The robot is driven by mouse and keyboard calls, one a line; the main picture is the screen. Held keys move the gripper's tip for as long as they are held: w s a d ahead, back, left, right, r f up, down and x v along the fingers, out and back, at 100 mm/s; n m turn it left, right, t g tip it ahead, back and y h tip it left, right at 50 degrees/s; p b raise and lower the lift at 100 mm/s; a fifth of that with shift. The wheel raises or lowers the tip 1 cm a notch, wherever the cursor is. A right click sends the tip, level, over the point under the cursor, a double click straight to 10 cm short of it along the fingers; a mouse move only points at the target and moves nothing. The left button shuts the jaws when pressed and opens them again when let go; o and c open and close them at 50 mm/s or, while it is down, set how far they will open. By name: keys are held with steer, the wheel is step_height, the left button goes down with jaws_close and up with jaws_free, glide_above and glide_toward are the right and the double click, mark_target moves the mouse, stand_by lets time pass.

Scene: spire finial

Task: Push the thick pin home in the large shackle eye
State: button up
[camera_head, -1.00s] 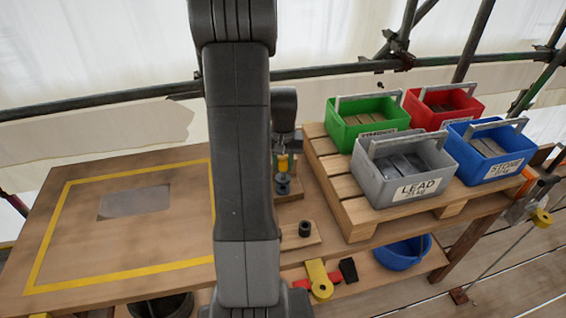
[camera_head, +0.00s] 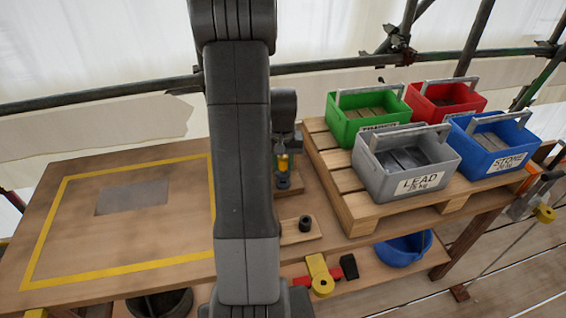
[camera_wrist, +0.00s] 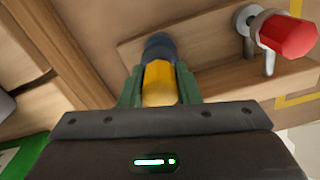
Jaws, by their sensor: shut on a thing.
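My gripper (camera_wrist: 158,76) has green fingers, shut on the sides of a yellow cylindrical part that I take for the thick pin (camera_wrist: 159,86). A dark grey round part (camera_wrist: 158,46) is at the pin's far end; I cannot tell whether it is the large shackle eye or part of the pin, or how deep the pin sits. In the head view the yellow pin (camera_head: 283,162) stands above a dark part (camera_head: 283,182) on the bench, beside my arm. In the wrist view a metal shackle (camera_wrist: 246,22) with a red hexagonal head (camera_wrist: 287,34) is at the right.
A short black cylinder (camera_head: 305,224) stands on a small board in front. Green (camera_head: 350,130), red (camera_head: 470,103), grey LEAD (camera_head: 375,175) and blue STONE (camera_head: 530,145) bins stand on a pallet at the right. The yellow-framed area (camera_head: 75,235) at the left holds a grey plate (camera_head: 132,199).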

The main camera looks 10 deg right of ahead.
steer(key=shift+f, duration=0.4)
steer(key=o, duration=1.1)
step_height(320, 180, up, 14)
steer(key=shift+f+b, duration=0.1)
steer(key=shift+b, duration=0.4)
step_height(320, 180, down, 14)
steer(key=shift+r+p, duration=0.2)
steer(key=shift+p, duration=0.2)
steer(key=shift+r, duration=0.35)
